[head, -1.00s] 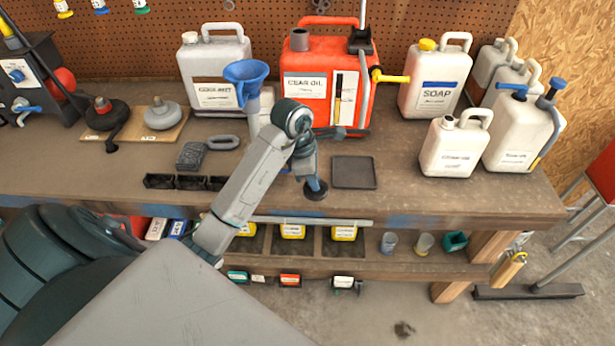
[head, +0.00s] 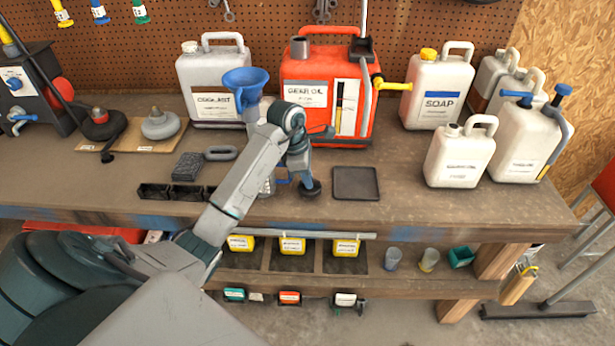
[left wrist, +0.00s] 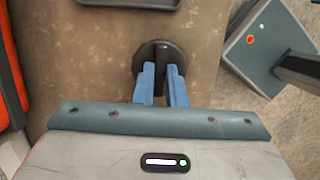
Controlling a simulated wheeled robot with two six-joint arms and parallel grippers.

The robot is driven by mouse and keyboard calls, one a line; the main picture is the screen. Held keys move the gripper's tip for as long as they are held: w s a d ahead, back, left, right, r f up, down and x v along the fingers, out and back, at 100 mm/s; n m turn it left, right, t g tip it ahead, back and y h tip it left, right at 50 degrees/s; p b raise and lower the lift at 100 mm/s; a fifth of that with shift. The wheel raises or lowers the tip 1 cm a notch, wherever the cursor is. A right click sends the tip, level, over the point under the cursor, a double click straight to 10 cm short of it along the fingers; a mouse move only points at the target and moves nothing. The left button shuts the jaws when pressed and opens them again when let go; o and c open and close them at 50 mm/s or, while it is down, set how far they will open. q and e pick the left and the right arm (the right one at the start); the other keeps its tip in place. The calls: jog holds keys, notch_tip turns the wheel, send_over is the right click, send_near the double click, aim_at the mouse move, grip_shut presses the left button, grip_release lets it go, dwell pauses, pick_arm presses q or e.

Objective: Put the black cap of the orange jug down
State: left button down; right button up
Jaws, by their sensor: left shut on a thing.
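The orange jug (head: 383,125), labelled gear oil, stands at the back of the bench with its grey neck (head: 299,47) uncapped. My left gripper (head: 309,181) points down over the bench in front of the jug, left of a dark square tray (head: 356,184). In the left wrist view its blue fingers (left wrist: 161,88) are shut on the upright grip of the round black cap (left wrist: 150,55). The cap (head: 312,191) is low, at or just above the bench top; I cannot tell whether it touches. My right gripper is not in view.
A blue funnel (head: 245,82) stands behind my left arm. A grey sponge-like block (head: 187,166), a grey oval ring (head: 221,153) and black bins (head: 172,191) lie to the left. White jugs (head: 460,155) stand right. Bench right of the tray is clear.

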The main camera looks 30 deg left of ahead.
pick_arm(q)
jog(key=shift+f, duration=0.15)
jog(key=c, duration=1.5)
grip_release()
jog(key=shift+r, duration=0.25)
jog(key=shift+a+r, duration=0.1)
jog(key=shift+r, duration=0.2)
jog(key=shift+b+v, duration=0.45)
jog(key=shift+v, duration=0.35)
jog(key=p+v, duration=0.7)
jog(key=v, duration=0.2)
jog(key=shift+s+r, duration=0.1)
jog(key=shift+r, duration=0.2)
